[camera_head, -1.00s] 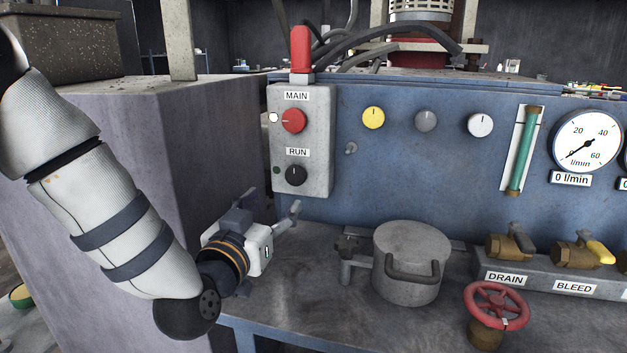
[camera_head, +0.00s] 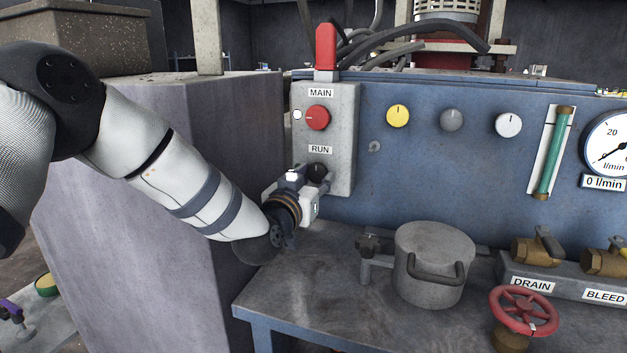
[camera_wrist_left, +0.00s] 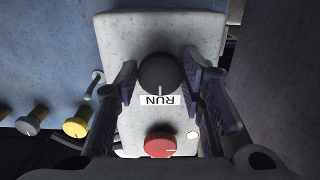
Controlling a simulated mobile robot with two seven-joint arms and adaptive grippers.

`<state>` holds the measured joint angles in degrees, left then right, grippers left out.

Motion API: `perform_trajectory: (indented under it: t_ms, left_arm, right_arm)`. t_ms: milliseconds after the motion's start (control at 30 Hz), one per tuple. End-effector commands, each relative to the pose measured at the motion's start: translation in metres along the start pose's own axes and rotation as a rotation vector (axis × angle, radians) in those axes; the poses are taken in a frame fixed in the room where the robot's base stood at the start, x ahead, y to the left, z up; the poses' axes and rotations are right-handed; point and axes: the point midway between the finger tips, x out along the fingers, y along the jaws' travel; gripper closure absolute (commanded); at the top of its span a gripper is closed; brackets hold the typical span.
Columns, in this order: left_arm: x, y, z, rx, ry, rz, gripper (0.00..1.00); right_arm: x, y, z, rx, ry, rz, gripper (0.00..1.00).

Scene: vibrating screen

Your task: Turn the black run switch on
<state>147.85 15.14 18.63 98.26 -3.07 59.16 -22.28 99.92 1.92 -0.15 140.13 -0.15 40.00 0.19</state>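The black run switch (camera_head: 317,171) is a round knob below the RUN label on the grey switch box (camera_head: 345,135). In the head view my left gripper (camera_head: 308,190) is in front of it and partly hides it. In the left wrist view the black knob (camera_wrist_left: 160,74) shows between the two purple-padded fingers of my left gripper (camera_wrist_left: 161,88), which are apart. Its pale mark points toward the RUN label. I cannot tell whether the fingers touch the knob. My right gripper is not in view.
The red main switch (camera_head: 317,117) is just above the RUN label. Yellow (camera_head: 397,116), grey (camera_head: 452,119) and white (camera_head: 508,124) knobs are on the blue panel to the right. A lidded metal pot (camera_head: 434,265) stands on the bench. A concrete block (camera_head: 180,250) is at the left.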

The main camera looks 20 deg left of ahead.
Motion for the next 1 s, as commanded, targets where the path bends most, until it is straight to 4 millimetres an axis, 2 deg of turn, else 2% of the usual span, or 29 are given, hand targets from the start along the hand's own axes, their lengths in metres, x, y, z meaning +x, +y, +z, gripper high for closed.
perform_trajectory:
  t_ms: [33, 67, 467, 1000]
  left_arm:
    - [0.000, 0.000, 0.000, 0.000, 0.000, 0.000, 0.84]
    - [0.000, 0.000, 0.000, 0.000, 0.000, 0.000, 0.91]
    - [0.000, 0.000, -0.001, -0.060, 0.000, 0.000, 0.91]
    - [0.000, 0.002, -0.002, -0.517, 0.001, 0.000, 0.91]
  right_arm:
    - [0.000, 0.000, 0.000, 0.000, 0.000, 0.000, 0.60]
    - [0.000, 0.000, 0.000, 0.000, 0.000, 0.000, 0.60]
    - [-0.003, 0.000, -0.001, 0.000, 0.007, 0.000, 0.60]
    - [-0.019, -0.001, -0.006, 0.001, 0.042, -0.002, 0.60]
